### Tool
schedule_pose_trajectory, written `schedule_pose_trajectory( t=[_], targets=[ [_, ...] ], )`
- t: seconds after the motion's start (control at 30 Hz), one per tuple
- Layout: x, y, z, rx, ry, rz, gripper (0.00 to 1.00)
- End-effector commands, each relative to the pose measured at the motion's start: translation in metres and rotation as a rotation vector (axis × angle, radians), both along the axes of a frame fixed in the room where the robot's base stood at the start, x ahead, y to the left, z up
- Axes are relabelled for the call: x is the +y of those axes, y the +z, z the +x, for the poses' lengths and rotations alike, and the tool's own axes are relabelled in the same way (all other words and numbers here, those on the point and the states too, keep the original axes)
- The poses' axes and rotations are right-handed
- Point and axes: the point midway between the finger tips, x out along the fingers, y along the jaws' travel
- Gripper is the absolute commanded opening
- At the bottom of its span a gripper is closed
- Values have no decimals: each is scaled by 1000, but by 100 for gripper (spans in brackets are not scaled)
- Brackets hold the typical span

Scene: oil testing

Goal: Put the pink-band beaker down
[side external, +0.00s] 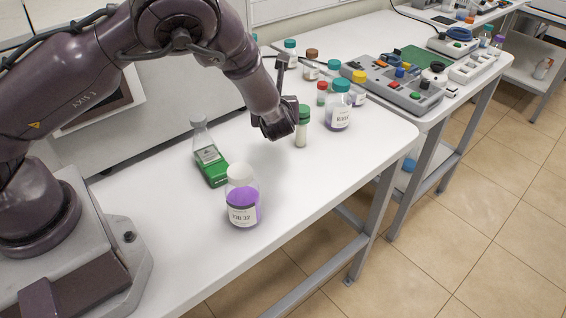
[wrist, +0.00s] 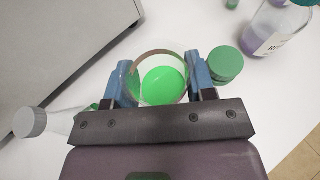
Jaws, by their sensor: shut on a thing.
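My gripper (wrist: 164,82) is shut on a clear round beaker (wrist: 137,66) between its two blue fingers. Bright green shows inside the beaker, and a brownish-pink band curves along its far edge. The beaker cannot be made out there. Whether its base touches the bench cannot be told. The green-capped vial (wrist: 226,64) stands close beside the right finger.
A purple-filled bottle (side external: 338,112) stands right of the vial (side external: 302,132). A green-filled bottle (side external: 210,160) and a white-capped purple bottle (side external: 242,203) stand nearer the camera. Several capped bottles and a grey toolboard (side external: 393,88) are behind. The bench front between bottles and vial is clear.

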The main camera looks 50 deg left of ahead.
Motion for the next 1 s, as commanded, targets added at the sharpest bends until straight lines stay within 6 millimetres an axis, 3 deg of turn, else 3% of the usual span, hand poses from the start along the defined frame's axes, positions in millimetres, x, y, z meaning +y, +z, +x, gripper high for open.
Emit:
schedule_pose_trajectory(
  t=[0.03, 0.2, 0.47, 0.77, 1.0],
  targets=[
    [-16, 3, 1, -4, 3, 2, 26],
    [-51, 11, -3, -4, 68, 2, 26],
    [-94, 15, -17, -2, 191, 6, 26],
    [-100, 3, -28, 0, 299, 5, 26],
    [-99, -38, -29, 1, 291, 5, 26]
  ],
)
